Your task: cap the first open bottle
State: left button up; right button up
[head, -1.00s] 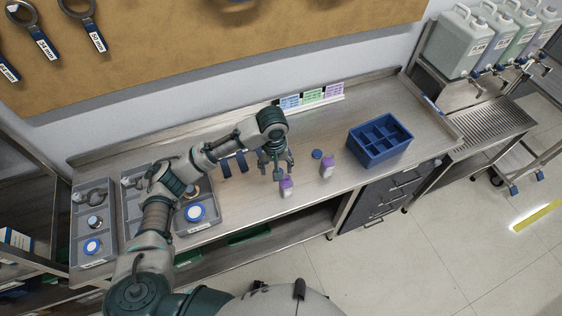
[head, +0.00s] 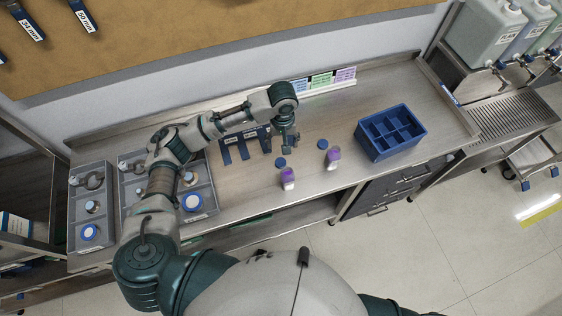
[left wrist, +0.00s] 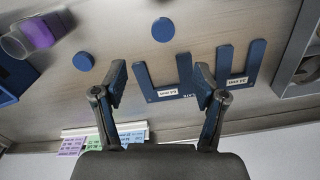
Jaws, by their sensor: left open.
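Two small bottles with purple upper parts stand near the bench's front edge: the left bottle (head: 288,178) and the right bottle (head: 333,157). I cannot make out their mouths. A round blue cap (head: 281,162) lies just behind the left bottle, and another blue cap (head: 323,143) lies behind the right one. My left gripper (head: 287,145) is above the bench, behind the left cap. In the left wrist view, my left gripper (left wrist: 160,72) is open and empty; both caps, one (left wrist: 162,29) and the other (left wrist: 84,61), lie beyond its fingers. One bottle (left wrist: 35,33) shows there too. My right gripper is out of view.
A blue divided crate (head: 420,133) stands right of the bottles. A blue slotted holder (left wrist: 172,92) lies beside my left gripper. Grey trays (head: 90,243) fill the left end. Coloured cards (head: 322,80) stand at the back.

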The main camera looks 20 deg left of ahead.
pick_arm(q)
send_over(281, 162)
jog(key=f, duration=0.8)
jog(key=shift+s+d, duration=0.1)
jog(key=shift+d, duration=0.1)
jog(key=shift+r, duration=0.1)
jog(key=f, duration=0.5)
jog(key=shift+a+f, duration=0.15)
jog(key=shift+a, duration=0.15)
jog(key=c, duration=0.8)
